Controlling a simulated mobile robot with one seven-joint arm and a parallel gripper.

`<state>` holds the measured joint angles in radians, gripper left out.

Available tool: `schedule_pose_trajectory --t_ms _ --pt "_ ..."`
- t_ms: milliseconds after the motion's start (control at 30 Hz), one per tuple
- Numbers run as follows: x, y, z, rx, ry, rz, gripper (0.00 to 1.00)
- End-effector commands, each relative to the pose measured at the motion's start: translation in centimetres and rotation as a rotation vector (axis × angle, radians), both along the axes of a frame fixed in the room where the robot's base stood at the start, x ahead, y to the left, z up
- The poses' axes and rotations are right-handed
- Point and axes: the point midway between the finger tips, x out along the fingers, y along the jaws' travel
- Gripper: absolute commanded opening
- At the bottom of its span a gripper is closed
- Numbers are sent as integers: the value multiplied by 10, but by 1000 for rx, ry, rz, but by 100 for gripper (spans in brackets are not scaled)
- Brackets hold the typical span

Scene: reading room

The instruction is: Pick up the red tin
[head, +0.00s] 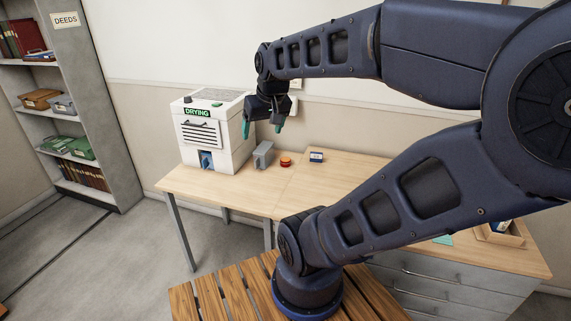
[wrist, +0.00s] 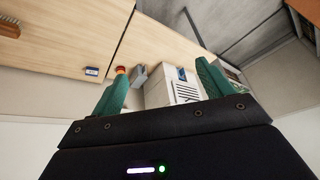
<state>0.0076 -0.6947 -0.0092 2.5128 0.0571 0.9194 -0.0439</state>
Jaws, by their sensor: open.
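The red tin (head: 286,160) is small and round and stands on the wooden table, right of a grey block-shaped object (head: 263,155). In the wrist view the tin (wrist: 120,70) shows as a small red and orange shape just beyond the tip of the left finger, which may cover part of it. My gripper (head: 262,128) is open and empty, above the table and in front of the right side of the white drying box. Its green fingers are spread apart in the wrist view (wrist: 160,75). It is above and to the left of the tin in the head view, not touching it.
The white box labelled DRYING (head: 214,132) stands on the table (head: 240,192) left of the tin. A small blue and white box (head: 316,157) lies to the tin's right. A wall stands behind. The tabletop in front of the tin is clear. A shelf (head: 117,150) labelled DEEDS is far left.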

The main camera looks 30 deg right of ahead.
Motion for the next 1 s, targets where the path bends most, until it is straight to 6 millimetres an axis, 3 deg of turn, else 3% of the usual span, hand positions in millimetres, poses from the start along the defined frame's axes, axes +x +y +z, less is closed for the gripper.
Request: schedule_pose_trajectory --t_ms 267,533,767,1000 --pt "75 2 -3 114 -15 -2 79" --pt "152 -9 -16 197 -48 -39 79" --pt "216 -28 -38 239 -80 -95 79" --pt "280 -57 -73 252 -112 -171 79"
